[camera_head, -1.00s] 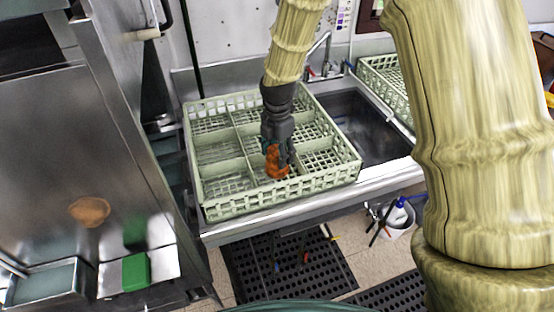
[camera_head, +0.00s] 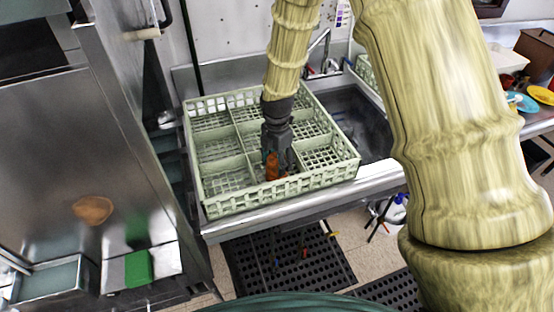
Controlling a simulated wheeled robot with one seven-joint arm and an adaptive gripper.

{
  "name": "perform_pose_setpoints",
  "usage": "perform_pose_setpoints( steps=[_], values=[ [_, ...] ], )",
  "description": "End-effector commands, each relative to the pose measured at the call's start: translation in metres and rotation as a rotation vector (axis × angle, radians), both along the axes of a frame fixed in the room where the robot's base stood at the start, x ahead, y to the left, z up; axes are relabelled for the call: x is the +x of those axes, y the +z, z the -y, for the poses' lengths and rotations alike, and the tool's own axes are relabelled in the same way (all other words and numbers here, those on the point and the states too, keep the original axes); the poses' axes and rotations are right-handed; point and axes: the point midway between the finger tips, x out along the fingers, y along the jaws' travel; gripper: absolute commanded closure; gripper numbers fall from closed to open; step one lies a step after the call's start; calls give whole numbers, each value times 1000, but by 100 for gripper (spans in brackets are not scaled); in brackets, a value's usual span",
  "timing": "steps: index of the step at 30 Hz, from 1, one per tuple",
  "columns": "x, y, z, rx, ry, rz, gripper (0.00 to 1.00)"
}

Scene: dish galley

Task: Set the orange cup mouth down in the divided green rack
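The orange cup (camera_head: 271,166) is low in the front middle compartment of the divided green rack (camera_head: 218,207). Only a narrow part of the cup shows. My gripper (camera_head: 279,163) points down into the same compartment and covers the cup's right side. Its fingers appear closed around the cup, though the contact is partly hidden. I cannot make out the cup's mouth or whether its base touches the rack floor. The rack's other compartments look empty.
The rack stands on a steel counter beside a sink basin (camera_head: 355,125) on its right. A tap (camera_head: 326,52) stands behind. Plates (camera_head: 521,102) lie on a table at far right.

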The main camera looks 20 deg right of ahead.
Motion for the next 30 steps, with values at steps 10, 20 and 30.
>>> perform_pose_setpoints(
  steps=[10, 20, 30],
  values=[
    [0, 0, 0, 0, 0, 0, 21],
    [1, 13, 0, 0, 1, 3, 21],
    [1, 54, 0, 2, -1, 4, 21]
  ],
)
